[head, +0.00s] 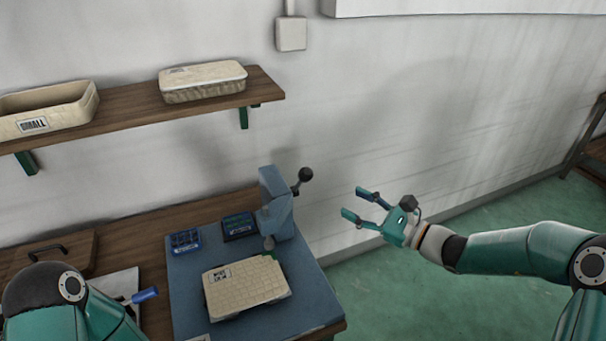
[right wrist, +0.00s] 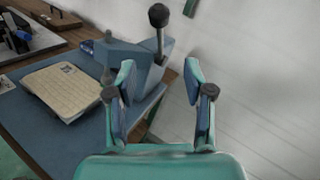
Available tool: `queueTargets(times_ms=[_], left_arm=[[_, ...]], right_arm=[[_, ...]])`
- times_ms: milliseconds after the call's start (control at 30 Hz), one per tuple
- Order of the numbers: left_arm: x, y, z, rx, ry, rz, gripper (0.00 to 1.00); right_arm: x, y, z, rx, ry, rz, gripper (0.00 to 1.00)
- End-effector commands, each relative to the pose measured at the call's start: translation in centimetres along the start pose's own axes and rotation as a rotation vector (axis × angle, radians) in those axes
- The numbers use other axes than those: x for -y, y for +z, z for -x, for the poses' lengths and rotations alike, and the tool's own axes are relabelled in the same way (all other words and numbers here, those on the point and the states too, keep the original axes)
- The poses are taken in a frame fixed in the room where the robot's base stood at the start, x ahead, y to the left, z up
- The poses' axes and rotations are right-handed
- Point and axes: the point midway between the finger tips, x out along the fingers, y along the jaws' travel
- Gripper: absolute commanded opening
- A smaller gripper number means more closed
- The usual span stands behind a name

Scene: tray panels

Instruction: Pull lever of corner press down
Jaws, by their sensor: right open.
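The corner press (head: 276,207) is a blue-grey metal stand on the blue mat near the bench's right end. Its lever (head: 301,181) is a short rod with a black ball knob, sticking out to the upper right. In the right wrist view the lever (right wrist: 159,40) stands upright beside the press body (right wrist: 135,55), beyond my fingers. My right gripper (head: 363,203) is open and empty, to the right of the lever and apart from it. It also shows in the right wrist view (right wrist: 160,85). My left arm shows at the lower left; its gripper is out of frame.
A woven tray panel (head: 245,287) lies on the blue mat (head: 188,290) before the press. Two small dark blue boxes (head: 239,225) sit behind it. A shelf (head: 130,118) holds two woven trays. Right of the bench is open floor (head: 400,290).

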Motion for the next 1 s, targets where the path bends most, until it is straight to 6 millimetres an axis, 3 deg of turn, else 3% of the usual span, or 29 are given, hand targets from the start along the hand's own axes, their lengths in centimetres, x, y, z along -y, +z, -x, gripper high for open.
queueTargets(times_ms=[600,800,1000], left_arm=[[-1.4,0.0,3.8,-0.001,0.0,0.0,0.4],[-1.6,0.0,4.4,0.0,0.0,0.0,0.4],[-1.6,0.0,4.5,0.0,0.0,0.0,0.4]], right_arm=[[-0.1,0.2,-12.5,0.001,0.005,0.0,0.52],[-0.2,0.1,-14.9,0.001,0.006,-0.001,0.52],[-0.2,0.0,-15.5,0.001,0.005,-0.001,0.52]])
